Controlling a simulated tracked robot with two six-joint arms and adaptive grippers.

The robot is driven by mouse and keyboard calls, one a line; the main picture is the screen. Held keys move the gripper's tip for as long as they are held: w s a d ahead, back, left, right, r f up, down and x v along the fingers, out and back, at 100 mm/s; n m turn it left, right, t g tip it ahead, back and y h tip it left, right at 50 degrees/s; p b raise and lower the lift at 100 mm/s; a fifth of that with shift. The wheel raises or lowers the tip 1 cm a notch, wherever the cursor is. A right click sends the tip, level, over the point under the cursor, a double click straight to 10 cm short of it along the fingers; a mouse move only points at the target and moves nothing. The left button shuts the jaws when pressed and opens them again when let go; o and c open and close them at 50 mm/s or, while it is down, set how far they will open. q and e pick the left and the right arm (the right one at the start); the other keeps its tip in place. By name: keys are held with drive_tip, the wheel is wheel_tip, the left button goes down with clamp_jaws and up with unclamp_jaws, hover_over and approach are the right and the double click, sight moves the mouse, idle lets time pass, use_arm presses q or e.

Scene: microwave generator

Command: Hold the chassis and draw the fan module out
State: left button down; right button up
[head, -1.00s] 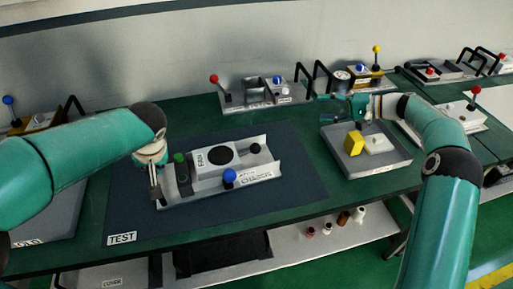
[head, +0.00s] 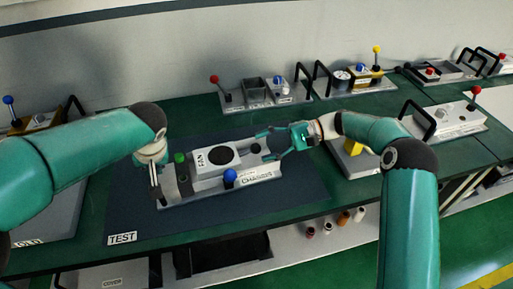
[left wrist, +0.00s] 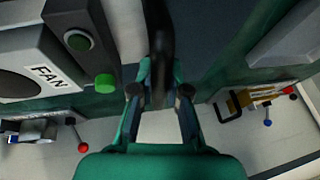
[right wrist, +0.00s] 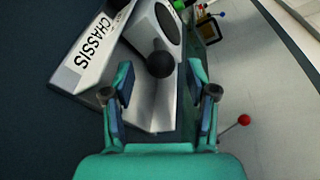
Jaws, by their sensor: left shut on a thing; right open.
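The grey chassis (head: 262,177) lies on the dark mat. The white fan module (head: 220,156), with a FAN label and a dark round opening, sits in it. The fan module's black knob (head: 256,149) is at its right end. My left gripper (head: 155,188) is shut at the chassis's left end; the left wrist view shows a dark upright bar (left wrist: 160,45) between its fingers. My right gripper (head: 270,145) is open at the right end. In the right wrist view the black knob (right wrist: 160,65) lies ahead, between the spread fingers, with no visible contact.
The chassis carries a blue-ball lever (head: 230,176) in front and a green knob (head: 180,157) at left. Lever units (head: 262,92) line the back. The mat (head: 135,215) is clear in front.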

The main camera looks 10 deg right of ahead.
drive_tip(key=shift+x, duration=1.45)
drive_tip(key=shift+f, duration=0.1)
clamp_jaws()
